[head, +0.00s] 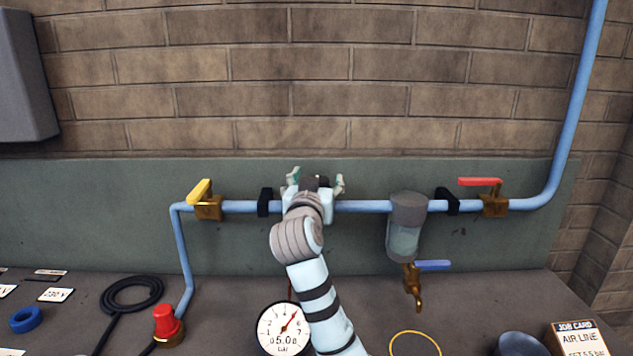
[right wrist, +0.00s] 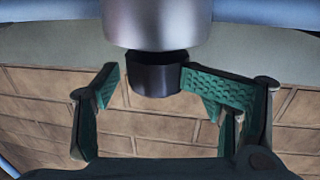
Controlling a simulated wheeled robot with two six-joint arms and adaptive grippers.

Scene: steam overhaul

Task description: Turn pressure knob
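The black pressure knob (right wrist: 157,75) sits at the end of a silver round body (right wrist: 160,22) in the right wrist view. My right gripper (right wrist: 150,88) is open, with its green-padded fingers on either side of the knob. The left finger stands clear of the knob; the right pad appears very close to its side, and I cannot tell if it touches. In the head view my right gripper (head: 316,183) is at the middle of the blue pipe, and my arm hides most of what is there. My left gripper is not in view.
The blue pipe (head: 360,206) carries a yellow-handled valve (head: 208,205), a filter bowl (head: 404,235) with a blue-handled drain tap (head: 414,280), and a red-handled valve (head: 495,204). A pressure gauge (head: 275,330) reads about 5.0 below. A job card box (head: 577,340) stands at the right.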

